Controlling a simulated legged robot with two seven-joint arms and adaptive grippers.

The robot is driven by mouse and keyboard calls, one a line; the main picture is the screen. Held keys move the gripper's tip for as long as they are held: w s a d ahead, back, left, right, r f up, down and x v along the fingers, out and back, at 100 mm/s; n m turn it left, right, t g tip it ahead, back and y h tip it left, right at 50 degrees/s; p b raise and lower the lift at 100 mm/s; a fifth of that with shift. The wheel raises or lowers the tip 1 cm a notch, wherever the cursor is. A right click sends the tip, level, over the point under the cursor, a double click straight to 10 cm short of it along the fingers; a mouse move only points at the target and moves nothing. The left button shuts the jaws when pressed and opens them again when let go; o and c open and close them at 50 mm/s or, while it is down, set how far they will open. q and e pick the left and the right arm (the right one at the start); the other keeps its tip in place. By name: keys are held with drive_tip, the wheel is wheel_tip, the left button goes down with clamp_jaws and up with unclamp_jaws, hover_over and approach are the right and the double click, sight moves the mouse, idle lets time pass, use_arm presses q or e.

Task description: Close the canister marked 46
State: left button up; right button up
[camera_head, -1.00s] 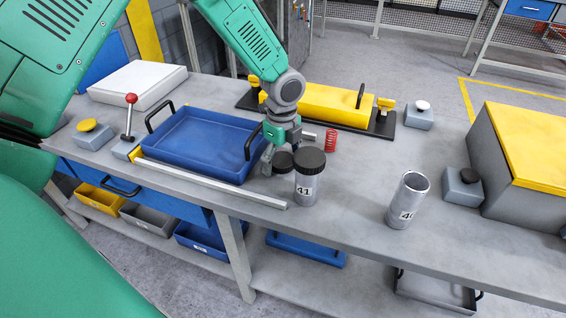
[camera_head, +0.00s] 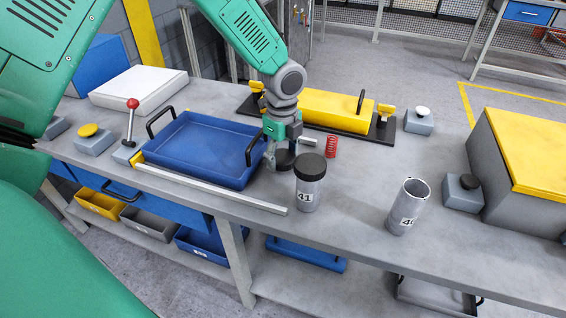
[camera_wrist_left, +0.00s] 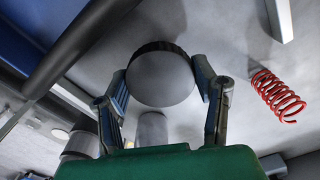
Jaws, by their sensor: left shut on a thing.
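An open grey metal canister (camera_head: 408,208) stands upright on the bench at the right. Its label shows a 4 and a second digit I cannot read clearly. A round black lid (camera_head: 286,161) is at the bench top beside the blue tray. My left gripper (camera_head: 279,156) points down and is shut on this lid. In the left wrist view the lid's grey disc face (camera_wrist_left: 160,80) sits between the two fingers. Whether the lid still touches the bench is unclear. My right gripper is not in view.
A canister marked 41 (camera_head: 309,184) with a black lid stands close in front of my gripper. A blue tray (camera_head: 187,178) is to the left, a red spring (camera_head: 331,146) and yellow fixture (camera_head: 330,110) behind. The bench between the two canisters is clear.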

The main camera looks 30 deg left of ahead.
sight(282, 156)
use_arm(q)
wheel_tip(282, 156, up, 7)
drive_tip(key=shift+r+p, duration=0.1)
drive_tip(key=shift+p, duration=0.25)
idle(0.3)
